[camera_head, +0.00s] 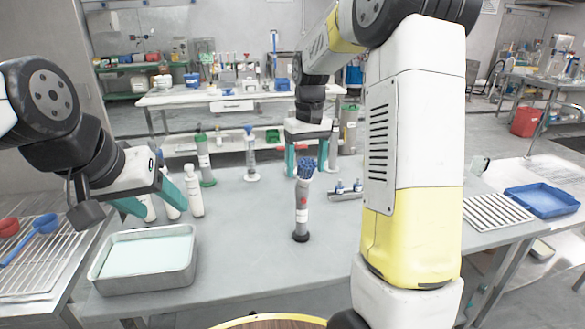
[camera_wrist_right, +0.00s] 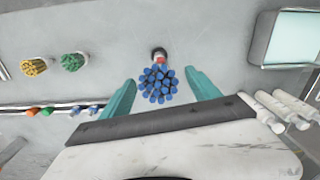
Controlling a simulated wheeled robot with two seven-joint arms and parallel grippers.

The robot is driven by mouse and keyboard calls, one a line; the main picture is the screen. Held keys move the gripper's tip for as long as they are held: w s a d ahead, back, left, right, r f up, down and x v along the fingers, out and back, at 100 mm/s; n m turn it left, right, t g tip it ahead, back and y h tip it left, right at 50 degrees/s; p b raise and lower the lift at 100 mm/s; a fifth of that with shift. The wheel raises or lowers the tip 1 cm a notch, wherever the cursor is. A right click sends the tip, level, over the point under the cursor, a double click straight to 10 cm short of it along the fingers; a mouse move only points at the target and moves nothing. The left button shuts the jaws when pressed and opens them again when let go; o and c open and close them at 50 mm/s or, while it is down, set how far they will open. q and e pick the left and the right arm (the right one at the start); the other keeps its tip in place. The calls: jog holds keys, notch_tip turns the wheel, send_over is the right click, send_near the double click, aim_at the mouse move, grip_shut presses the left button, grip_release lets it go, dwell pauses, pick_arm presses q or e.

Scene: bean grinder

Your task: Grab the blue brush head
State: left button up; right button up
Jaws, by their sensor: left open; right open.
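The blue brush head (camera_head: 306,169) is a cluster of blue bristles on top of an upright grey-and-white handle (camera_head: 301,208) standing on the table. My right gripper (camera_head: 307,164) is open, its teal fingers pointing down on either side of the blue bristles in the head view. The right wrist view shows the blue brush head (camera_wrist_right: 157,85) from above, between the two open fingers with gaps on both sides. Whether the fingertips reach its height is hard to tell. My left gripper (camera_head: 152,199) is open and empty, above the table near the white bottles.
A metal tray (camera_head: 145,262) with pale green content stands front left. White bottles (camera_head: 194,192) stand behind it. The right wrist view shows a yellow brush (camera_wrist_right: 34,66) and a green brush (camera_wrist_right: 73,62). A blue tray (camera_head: 542,201) lies far right. Table around the blue brush is clear.

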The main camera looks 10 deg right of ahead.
aim_at(305, 181)
notch_tip(305, 181, down, 5)
jog(key=shift+w+f, duration=0.1)
jog(key=shift+f, duration=0.1)
jog(key=shift+c, duration=0.4)
jog(key=c, duration=1.3)
jog(key=shift+c, duration=0.2)
jog(key=shift+r, duration=0.1)
